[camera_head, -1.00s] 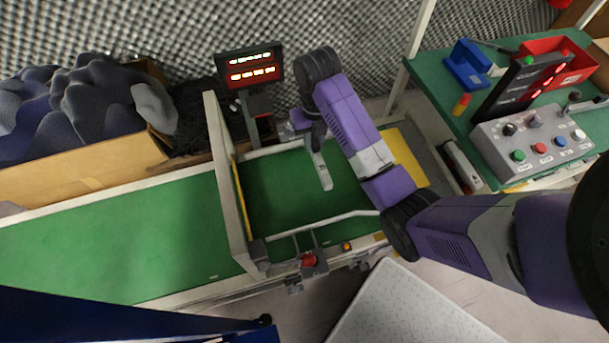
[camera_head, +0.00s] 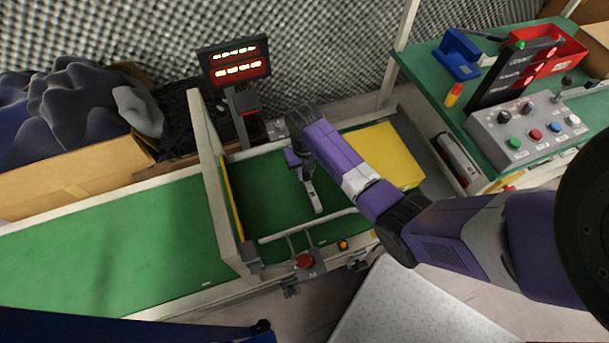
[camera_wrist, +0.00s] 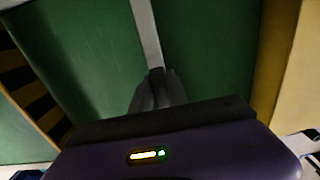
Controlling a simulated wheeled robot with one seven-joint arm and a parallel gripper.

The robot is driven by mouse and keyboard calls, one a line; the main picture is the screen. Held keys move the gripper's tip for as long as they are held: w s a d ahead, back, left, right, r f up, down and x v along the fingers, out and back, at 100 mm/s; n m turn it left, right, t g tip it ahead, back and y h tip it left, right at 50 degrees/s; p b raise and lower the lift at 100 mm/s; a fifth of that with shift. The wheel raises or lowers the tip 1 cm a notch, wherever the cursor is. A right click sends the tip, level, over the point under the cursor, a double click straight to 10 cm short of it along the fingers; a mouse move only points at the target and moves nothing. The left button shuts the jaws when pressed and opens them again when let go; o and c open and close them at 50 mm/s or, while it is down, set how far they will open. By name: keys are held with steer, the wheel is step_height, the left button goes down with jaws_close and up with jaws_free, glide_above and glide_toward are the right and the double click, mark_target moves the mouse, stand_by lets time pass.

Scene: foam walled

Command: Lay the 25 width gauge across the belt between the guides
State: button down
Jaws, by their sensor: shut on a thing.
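My gripper (camera_head: 301,172) is over the green belt (camera_head: 262,200), inside the framed section, shut on one end of a pale, narrow bar, the width gauge (camera_head: 314,198). The bar runs from the jaws toward the near white guide rail (camera_head: 310,226). In the wrist view, the gripper fingers (camera_wrist: 157,88) close on the gauge (camera_wrist: 146,32), which extends away over the green belt (camera_wrist: 205,45). The far guide (camera_head: 265,149) is partly hidden by my arm. I cannot read the gauge's number or tell whether it touches the belt.
A pale upright frame (camera_head: 212,175) crosses the belt at left. A display (camera_head: 235,62) stands behind. A yellow plate (camera_head: 385,153) lies right of my arm. A red knob (camera_head: 303,261) sits at the near rail. A control box (camera_head: 527,130) is on the right table.

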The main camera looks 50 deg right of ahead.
steer(key=shift+f, duration=0.75)
steer(key=shift+f, duration=0.15)
steer(key=c, duration=1.3)
jaws_free()
step_height(320, 180, up, 12)
steer(key=p, duration=0.2)
steer(key=shift+p, duration=0.3)
